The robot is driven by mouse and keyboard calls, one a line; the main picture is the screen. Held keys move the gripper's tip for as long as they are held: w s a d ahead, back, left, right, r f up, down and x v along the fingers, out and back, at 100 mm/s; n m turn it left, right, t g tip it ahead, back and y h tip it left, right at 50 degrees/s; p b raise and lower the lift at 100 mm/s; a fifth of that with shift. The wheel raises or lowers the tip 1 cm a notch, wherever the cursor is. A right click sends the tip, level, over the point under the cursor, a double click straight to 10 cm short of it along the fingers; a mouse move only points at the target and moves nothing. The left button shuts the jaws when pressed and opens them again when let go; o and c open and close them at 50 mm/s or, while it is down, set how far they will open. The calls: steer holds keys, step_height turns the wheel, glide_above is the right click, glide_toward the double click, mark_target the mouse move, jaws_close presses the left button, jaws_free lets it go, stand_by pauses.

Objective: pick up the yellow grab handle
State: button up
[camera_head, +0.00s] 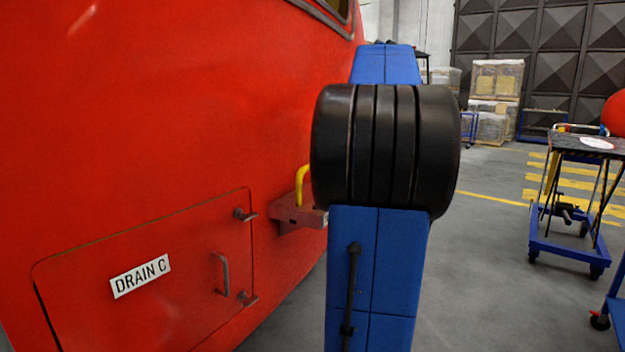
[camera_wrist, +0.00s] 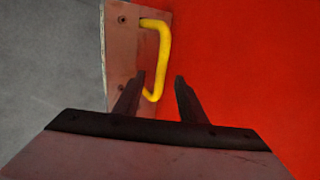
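The yellow grab handle (camera_head: 301,184) stands on a reddish-brown bracket (camera_head: 290,215) on the side of the red train nosecone, partly hidden behind my arm in the head view. In the wrist view the yellow grab handle (camera_wrist: 164,50) is a bent bar fixed at both ends to the bracket (camera_wrist: 121,50). My gripper (camera_wrist: 160,82) is open, with its two dark fingers apart. The left finger overlaps the handle's lower part in the picture. I cannot tell whether it touches. My gripper is hidden behind my arm in the head view.
Stacked boxes (camera_head: 497,80) are at the back. Grey floor (camera_head: 475,270) is clear between.

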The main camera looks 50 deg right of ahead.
mark_target(300, 173)
steer(key=x, duration=0.7)
steer(key=shift+a, duration=0.1)
steer(key=shift+a+x, duration=0.15)
steer(key=shift+x, duration=1.15)
steer(key=shift+a+x, duration=0.15)
steer(key=shift+x, duration=1.15)
jaws_close()
